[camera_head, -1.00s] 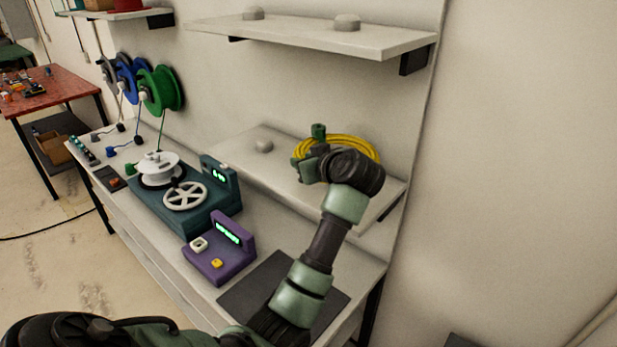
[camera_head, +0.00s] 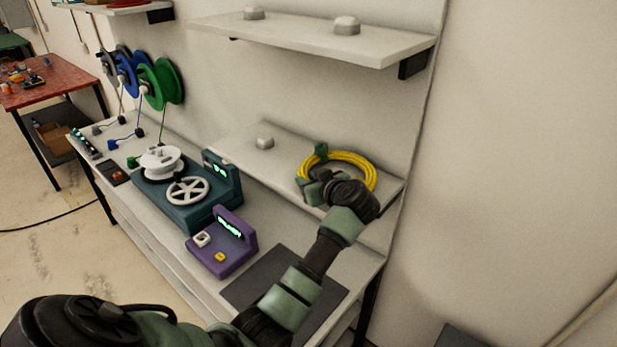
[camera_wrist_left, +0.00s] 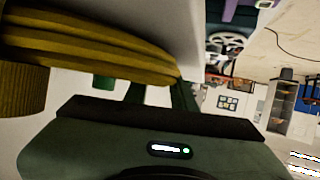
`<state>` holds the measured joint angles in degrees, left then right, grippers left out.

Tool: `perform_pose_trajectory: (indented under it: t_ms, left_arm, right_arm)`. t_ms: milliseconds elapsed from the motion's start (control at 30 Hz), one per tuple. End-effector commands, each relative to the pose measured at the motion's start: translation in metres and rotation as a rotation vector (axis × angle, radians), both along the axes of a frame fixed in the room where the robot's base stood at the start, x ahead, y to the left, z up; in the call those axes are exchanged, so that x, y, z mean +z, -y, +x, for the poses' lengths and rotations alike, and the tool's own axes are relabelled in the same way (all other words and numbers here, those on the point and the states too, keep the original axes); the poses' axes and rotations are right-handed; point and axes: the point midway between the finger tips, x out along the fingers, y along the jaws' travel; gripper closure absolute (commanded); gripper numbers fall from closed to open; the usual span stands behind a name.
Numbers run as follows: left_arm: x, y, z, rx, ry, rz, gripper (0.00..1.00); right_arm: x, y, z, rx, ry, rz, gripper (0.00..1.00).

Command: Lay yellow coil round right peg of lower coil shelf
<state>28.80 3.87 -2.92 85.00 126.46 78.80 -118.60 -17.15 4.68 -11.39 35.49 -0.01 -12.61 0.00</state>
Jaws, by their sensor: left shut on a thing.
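The yellow coil (camera_head: 352,157) is at the right end of the lower coil shelf (camera_head: 232,148). My left gripper (camera_head: 312,166) is shut on the coil's left side. The coil also crosses the top left of the left wrist view (camera_wrist_left: 90,45), close to the gripper. The lower shelf's left peg (camera_head: 265,142) is bare. The right peg cannot be made out; the coil and my gripper cover that area. I cannot tell whether the coil is around it or touches the shelf. My right gripper is not in view.
An upper shelf (camera_head: 300,38) with two pegs overhangs the lower one. Below are a purple device (camera_head: 222,250), a teal winding machine (camera_head: 190,205) and a dark mat (camera_head: 250,290) on the bench. Green (camera_head: 163,85) and blue reels hang on the wall at left.

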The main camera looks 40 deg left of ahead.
Motion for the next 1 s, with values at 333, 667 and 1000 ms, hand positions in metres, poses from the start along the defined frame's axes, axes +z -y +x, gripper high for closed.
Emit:
perform_pose_trajectory:
  t_ms: [333, 667, 1000]
  left_arm:
    - [-0.002, 0.0, 0.0, 0.0, 0.0, -0.001, 0.52]
    - [0.0, 0.004, -0.001, -0.002, 0.0, -0.001, 0.52]
    - [0.022, 0.057, -0.028, -0.004, 0.004, -0.005, 0.52]
  right_arm:
    - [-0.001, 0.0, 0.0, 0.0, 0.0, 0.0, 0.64]
    - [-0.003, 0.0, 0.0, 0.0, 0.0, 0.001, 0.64]
    - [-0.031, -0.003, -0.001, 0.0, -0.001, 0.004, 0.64]
